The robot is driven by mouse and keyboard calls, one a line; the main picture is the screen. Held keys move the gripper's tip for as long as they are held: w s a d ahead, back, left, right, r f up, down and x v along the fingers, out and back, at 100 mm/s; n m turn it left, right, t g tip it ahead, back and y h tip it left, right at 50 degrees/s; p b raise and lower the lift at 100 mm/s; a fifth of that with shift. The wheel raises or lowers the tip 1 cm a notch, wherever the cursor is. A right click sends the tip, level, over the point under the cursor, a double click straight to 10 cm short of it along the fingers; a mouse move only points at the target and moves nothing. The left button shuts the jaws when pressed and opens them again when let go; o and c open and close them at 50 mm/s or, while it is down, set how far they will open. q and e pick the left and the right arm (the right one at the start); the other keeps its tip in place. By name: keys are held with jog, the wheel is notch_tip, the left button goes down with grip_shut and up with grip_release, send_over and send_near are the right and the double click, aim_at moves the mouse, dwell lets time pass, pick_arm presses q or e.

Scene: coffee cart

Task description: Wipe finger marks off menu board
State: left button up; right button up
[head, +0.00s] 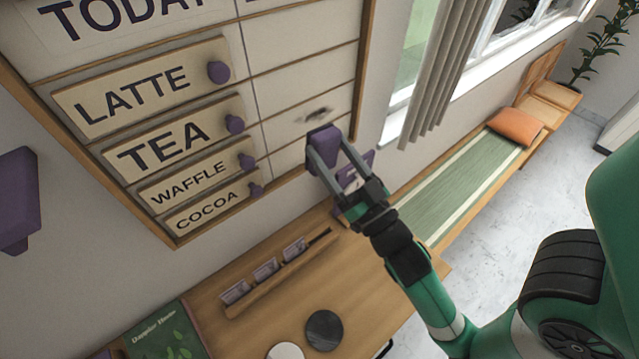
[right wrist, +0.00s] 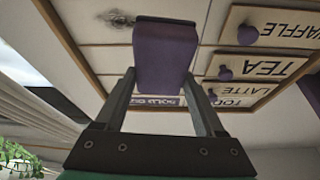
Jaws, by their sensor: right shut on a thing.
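The menu board (head: 300,90) hangs on the wall, with a dark smudge (head: 317,115) on its lower right panel. My right gripper (head: 327,160) is shut on a purple block-shaped wiper (head: 323,141) and holds it at the board's lower right, just below the smudge. In the right wrist view the wiper (right wrist: 164,60) sits between the two fingers, and the smudge (right wrist: 116,18) shows to its left. Whether the wiper touches the board is hard to tell. My left gripper is not in view.
Name plates with purple knobs (head: 218,72) fill the board's left column. Below is a wooden counter (head: 385,310) with a card rack (head: 275,268), a green book (head: 165,335) and round discs (head: 324,330). A purple holder (head: 17,200) is on the left wall. A bench (head: 460,185) stands under the window.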

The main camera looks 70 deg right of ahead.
jog(key=shift+r, duration=0.15)
jog(key=shift+w+d+p, duration=0.2)
jog(key=shift+p, duration=0.1)
jog(key=shift+w+d+p, duration=0.15)
jog(key=shift+w+d, duration=0.3)
jog(key=shift+w, duration=0.3)
jog(key=shift+w+d+p, duration=0.2)
jog(key=shift+w+d, duration=0.3)
jog(key=shift+w, duration=0.25)
jog(key=shift+w+d+p, duration=0.15)
jog(key=shift+w+d, duration=0.3)
jog(key=shift+w, duration=0.3)
jog(key=shift+w+d, duration=0.5)
jog(key=shift+w, duration=0.3)
